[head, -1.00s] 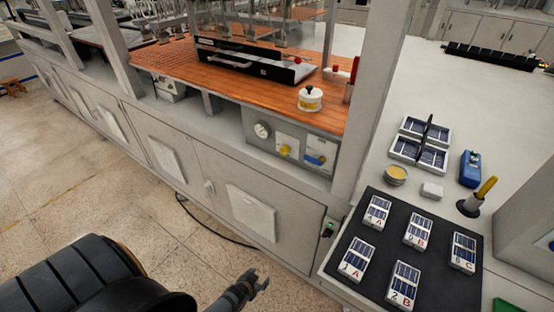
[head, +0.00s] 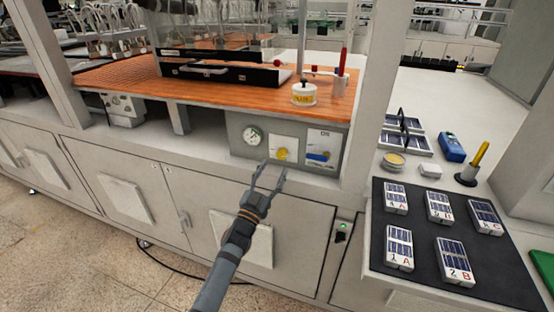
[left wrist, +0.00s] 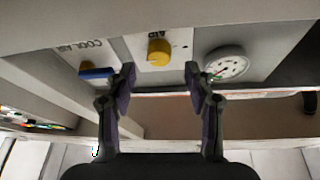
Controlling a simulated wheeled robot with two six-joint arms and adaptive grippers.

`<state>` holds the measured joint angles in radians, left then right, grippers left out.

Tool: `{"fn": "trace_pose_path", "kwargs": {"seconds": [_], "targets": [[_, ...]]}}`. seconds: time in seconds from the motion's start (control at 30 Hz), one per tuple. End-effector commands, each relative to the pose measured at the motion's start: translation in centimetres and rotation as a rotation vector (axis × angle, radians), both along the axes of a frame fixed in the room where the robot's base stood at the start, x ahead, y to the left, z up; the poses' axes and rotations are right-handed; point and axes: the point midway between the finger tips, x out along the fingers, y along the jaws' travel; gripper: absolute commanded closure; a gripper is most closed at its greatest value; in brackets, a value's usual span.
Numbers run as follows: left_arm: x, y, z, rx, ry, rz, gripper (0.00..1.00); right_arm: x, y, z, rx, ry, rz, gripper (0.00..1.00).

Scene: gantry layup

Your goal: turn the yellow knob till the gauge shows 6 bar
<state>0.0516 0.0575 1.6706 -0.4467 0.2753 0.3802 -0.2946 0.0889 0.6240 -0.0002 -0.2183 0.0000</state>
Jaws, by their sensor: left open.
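The yellow knob (head: 282,154) sits on a white plate in the grey control panel under the orange worktop. In the left wrist view the knob (left wrist: 159,52) shows ahead, between and beyond my fingertips. The round gauge (head: 252,136) is left of the knob in the head view; in the left wrist view the gauge (left wrist: 226,64) is at the right, its reading too small to tell. My left gripper (head: 270,176) is open and empty, just below and in front of the knob, apart from it. My right gripper is not in view.
A blue handle (head: 319,156) is right of the knob on the same panel. A white pot (head: 304,93) stands on the worktop (head: 130,78) above. A black mat (head: 440,235) with several labelled cell blocks lies at the right. The space before the panel is clear.

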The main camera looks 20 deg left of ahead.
Motion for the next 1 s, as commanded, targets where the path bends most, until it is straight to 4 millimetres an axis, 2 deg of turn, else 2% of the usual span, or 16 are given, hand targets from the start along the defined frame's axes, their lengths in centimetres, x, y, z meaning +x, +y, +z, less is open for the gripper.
{"fn": "trace_pose_path", "kwargs": {"seconds": [0.1,0.23,0.57,0.67,0.93,1.0], "targets": [[2.1,-0.3,1.0,-0.001,-0.001,0.000,0.47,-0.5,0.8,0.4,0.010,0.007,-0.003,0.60],[3.5,-0.5,1.5,0.000,0.000,0.000,0.47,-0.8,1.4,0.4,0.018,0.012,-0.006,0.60],[4.0,-0.6,1.5,-0.001,0.002,0.000,0.47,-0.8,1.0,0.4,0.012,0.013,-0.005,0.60],[4.0,-0.6,1.5,-0.001,0.002,0.000,0.58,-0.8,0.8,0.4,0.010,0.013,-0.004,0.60],[4.0,-0.6,1.5,-0.001,0.002,0.000,0.94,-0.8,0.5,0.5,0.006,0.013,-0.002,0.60],[4.0,-0.6,1.5,-0.001,0.002,0.000,1.00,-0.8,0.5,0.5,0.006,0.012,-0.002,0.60]]}}
